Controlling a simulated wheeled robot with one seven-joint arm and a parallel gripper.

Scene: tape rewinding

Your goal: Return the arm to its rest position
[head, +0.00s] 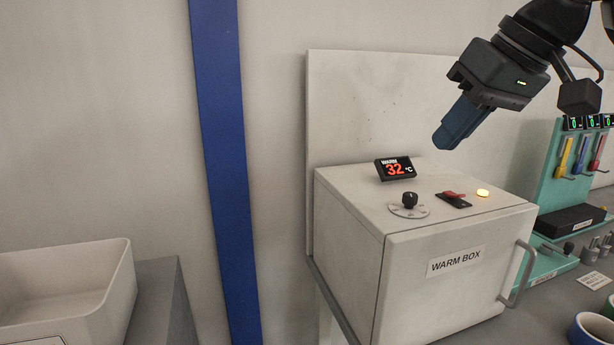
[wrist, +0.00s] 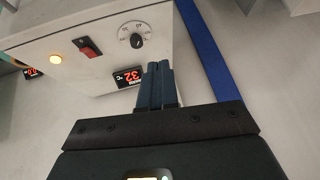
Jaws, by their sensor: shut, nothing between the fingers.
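My gripper (head: 446,138) is raised in the air above the warm box (head: 457,264) in the head view. Its fingers are shut with nothing between them and touch nothing. In the wrist view the shut fingertips (wrist: 159,68) point toward the box's top. The box is white, with its door closed. On its top are a black dial (head: 409,200), a red switch (head: 454,197) and a lit amber lamp (head: 483,192). A small display (head: 396,169) reads 32 °C in red.
A teal rack (head: 553,180) with coloured tools and small displays stands right of the box. Rolls of tape (head: 591,330) show at the lower right corner. A white tray (head: 118,290) is at the lower left. A blue post (head: 222,170) stands between tray and box.

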